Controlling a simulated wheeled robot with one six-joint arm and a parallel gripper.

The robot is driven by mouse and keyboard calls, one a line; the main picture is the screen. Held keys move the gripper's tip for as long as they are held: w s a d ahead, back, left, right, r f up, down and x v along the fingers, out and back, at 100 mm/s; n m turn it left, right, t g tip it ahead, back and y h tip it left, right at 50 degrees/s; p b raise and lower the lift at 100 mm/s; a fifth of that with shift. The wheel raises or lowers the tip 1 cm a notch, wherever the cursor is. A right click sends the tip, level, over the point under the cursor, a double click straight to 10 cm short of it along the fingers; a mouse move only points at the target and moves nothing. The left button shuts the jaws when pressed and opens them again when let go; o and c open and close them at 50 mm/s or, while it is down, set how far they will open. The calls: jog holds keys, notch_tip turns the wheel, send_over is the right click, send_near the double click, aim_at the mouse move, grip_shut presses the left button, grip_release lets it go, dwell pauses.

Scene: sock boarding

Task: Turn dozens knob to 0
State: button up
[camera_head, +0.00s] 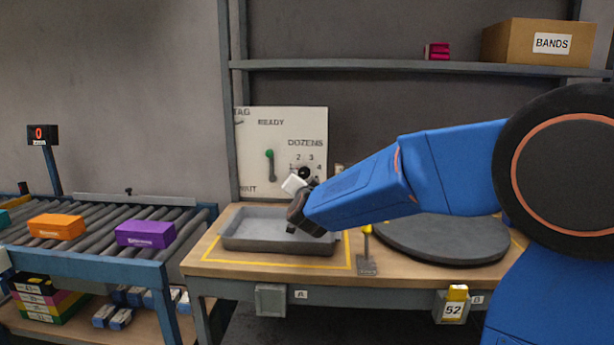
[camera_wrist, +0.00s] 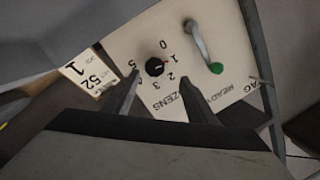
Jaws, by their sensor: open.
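The dozens knob (camera_wrist: 154,68) is a small black round knob on a white panel (camera_wrist: 140,35), ringed by printed numbers from 0 to 5. In the wrist view a small reddish mark on it seems to face the 1, but it is too small to be sure. It also shows in the head view (camera_head: 305,172), partly covered by my arm. My gripper (camera_wrist: 160,76) is open, with one finger to each side of the knob in the wrist picture. I cannot tell whether the fingers touch it. In the head view the fingers are mostly hidden.
A lever with a green ball (camera_wrist: 216,68) stands out of the panel beside the knob. A card marked 52 and 1 (camera_wrist: 88,74) is on the other side. Below the panel is a shallow grey tray (camera_head: 235,243) on the bench. A dark round turntable (camera_head: 440,240) stands right.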

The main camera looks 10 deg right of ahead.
aim_at(305, 174)
jog(key=shift+m+h, duration=0.8)
jog(key=shift+f+x, duration=0.15)
jog(key=shift+x, duration=2.15)
jog(key=shift+f+x, duration=0.1)
jog(key=shift+x, duration=2.25)
jog(key=shift+s+d, duration=0.1)
jog(key=shift+c, duration=0.4)
jog(key=c, duration=1)
